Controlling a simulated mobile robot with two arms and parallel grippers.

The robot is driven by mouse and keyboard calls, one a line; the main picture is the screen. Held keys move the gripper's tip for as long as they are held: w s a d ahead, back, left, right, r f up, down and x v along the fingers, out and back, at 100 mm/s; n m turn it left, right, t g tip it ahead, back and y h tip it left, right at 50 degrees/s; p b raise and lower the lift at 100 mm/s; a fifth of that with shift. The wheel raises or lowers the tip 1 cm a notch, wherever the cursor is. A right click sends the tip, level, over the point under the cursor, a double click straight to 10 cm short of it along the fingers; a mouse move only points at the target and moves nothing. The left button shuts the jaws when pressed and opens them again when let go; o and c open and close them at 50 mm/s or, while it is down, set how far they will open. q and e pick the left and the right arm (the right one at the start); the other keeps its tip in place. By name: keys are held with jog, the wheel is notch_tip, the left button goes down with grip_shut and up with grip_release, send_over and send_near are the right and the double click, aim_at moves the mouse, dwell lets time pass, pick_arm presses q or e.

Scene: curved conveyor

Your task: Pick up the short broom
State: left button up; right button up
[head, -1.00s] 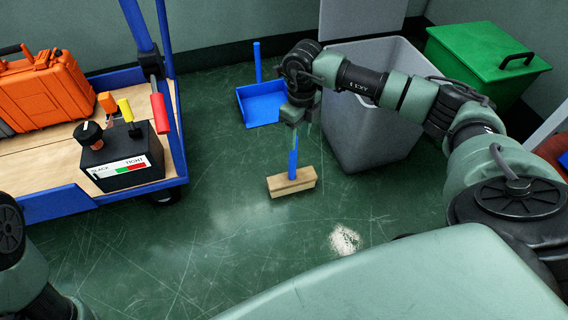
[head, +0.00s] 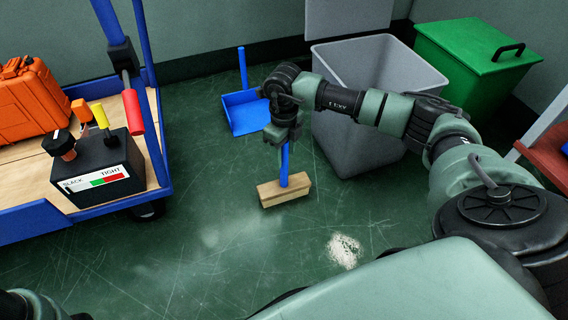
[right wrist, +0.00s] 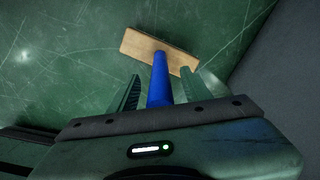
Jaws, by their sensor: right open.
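The short broom has a blue handle (head: 284,165) and a tan block head (head: 285,190). It stands upright on the green floor, with its head on the floor. My right gripper (head: 281,138) is above the head, at the upper part of the handle. In the right wrist view the blue handle (right wrist: 160,80) runs between the two open fingers (right wrist: 158,88), with the tan head (right wrist: 158,50) beyond them. The fingers stand apart from the handle on both sides. The handle's top is hidden by the gripper. My left gripper is not in view.
A blue dustpan (head: 244,112) stands behind the broom. A grey bin (head: 350,150) is close on the right, with a green bin (head: 470,75) beyond it. A blue cart (head: 110,204) stands at the left. A pale patch (head: 344,250) marks the floor in front.

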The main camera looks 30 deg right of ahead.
jog(key=shift+r, duration=0.1)
grip_shut()
